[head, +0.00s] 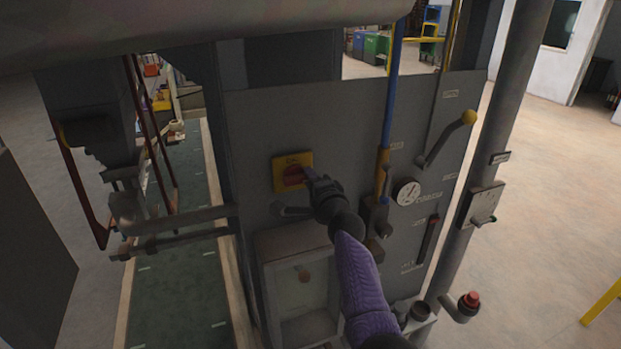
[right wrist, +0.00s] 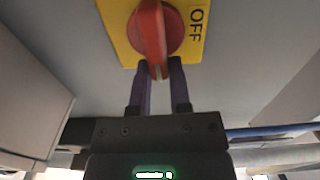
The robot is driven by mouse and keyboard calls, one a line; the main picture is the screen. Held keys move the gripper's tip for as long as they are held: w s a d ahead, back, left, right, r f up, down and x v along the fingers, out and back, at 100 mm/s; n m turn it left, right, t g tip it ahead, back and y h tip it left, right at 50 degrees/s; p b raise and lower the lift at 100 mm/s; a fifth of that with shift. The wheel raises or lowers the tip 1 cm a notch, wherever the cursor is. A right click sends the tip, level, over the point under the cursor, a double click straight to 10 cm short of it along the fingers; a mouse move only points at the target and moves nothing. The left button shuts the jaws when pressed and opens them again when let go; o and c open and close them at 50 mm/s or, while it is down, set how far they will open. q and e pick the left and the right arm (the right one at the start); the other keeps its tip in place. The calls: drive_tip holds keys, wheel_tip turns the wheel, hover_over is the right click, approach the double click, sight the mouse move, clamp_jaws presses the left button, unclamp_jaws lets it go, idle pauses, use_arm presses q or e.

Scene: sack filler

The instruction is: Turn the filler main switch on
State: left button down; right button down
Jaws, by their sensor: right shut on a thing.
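The main switch is a red rotary knob (head: 293,176) on a yellow plate (head: 283,159), set in the grey filler panel. In the right wrist view the red knob (right wrist: 155,30) has a raised grip bar standing upright in the picture, and the yellow plate (right wrist: 192,50) reads OFF to the right of it. My right gripper (head: 309,178) reaches the knob from the right. In the right wrist view its two fingers (right wrist: 160,72) are shut on the lower end of the bar, one on each side. My left gripper is not in view.
Right of the switch are a blue and orange pipe (head: 388,100), a round gauge (head: 407,191) and a yellow-knobbed lever (head: 448,138). A red button (head: 470,300) sits lower right. A green conveyor belt (head: 178,260) runs along the left.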

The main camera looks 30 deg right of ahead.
drive_tip(key=shift+f+m, duration=0.1)
drive_tip(key=shift+m, duration=0.2)
drive_tip(key=c, duration=0.6)
unclamp_jaws()
drive_tip(key=shift+o, duration=0.2)
drive_tip(key=p+v, duration=0.1)
drive_tip(key=v, duration=0.9)
